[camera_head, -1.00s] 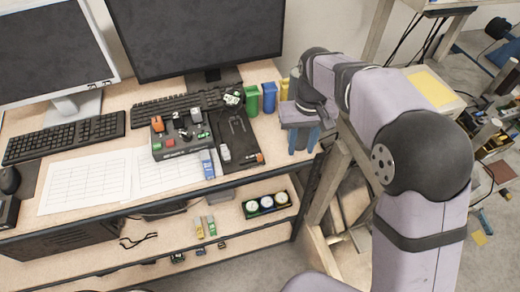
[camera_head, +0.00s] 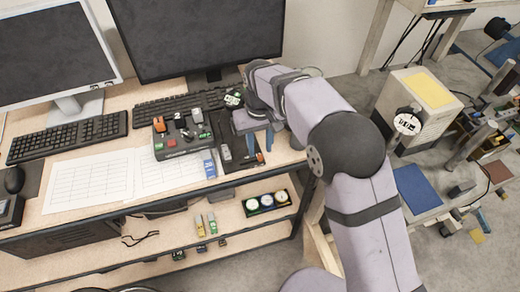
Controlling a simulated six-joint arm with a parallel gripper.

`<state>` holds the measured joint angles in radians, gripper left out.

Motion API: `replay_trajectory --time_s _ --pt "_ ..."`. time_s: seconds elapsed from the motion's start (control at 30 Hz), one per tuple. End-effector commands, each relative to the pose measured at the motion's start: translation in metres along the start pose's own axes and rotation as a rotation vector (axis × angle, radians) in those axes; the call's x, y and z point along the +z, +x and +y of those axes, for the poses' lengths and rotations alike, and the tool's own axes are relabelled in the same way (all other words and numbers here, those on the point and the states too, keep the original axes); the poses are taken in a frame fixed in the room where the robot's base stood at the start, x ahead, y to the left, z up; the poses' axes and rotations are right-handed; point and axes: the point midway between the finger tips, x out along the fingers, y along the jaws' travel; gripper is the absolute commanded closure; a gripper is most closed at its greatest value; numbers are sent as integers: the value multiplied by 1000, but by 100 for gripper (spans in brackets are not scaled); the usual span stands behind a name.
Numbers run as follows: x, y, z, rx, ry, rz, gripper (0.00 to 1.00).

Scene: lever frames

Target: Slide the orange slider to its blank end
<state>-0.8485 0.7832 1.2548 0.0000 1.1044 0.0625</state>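A dark control box (camera_head: 183,148) stands on the desk with several small levers or knobs on top. An orange knob (camera_head: 158,125) sits at its back left; it is the likeliest orange slider, but its track and end markings are too small to read. My gripper (camera_head: 259,143) is to the right of the box, above the right part of a black tray (camera_head: 236,166). Its two blue fingers point down and stand apart, with nothing visible between them. A small orange item (camera_head: 260,157) lies near the tray's right end, close to the fingers.
A keyboard (camera_head: 170,108) and a monitor (camera_head: 195,35) stand behind the box. A grey item (camera_head: 225,152) lies on the tray. A blue-and-white item (camera_head: 209,165) stands right of the paper sheets (camera_head: 90,180). Left of the box, the desk holds flat papers.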

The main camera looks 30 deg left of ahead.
Motion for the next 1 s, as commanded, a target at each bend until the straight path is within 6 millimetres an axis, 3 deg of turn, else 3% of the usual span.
replay_trajectory --time_s 0.3,0.63,0.77,1.0 --pt "0 29 0 0 0 -1 69" --pt "0 33 0 0 0 1 69" --pt "0 33 0 0 0 1 97" --pt "0 33 -4 0 -1 1 100"
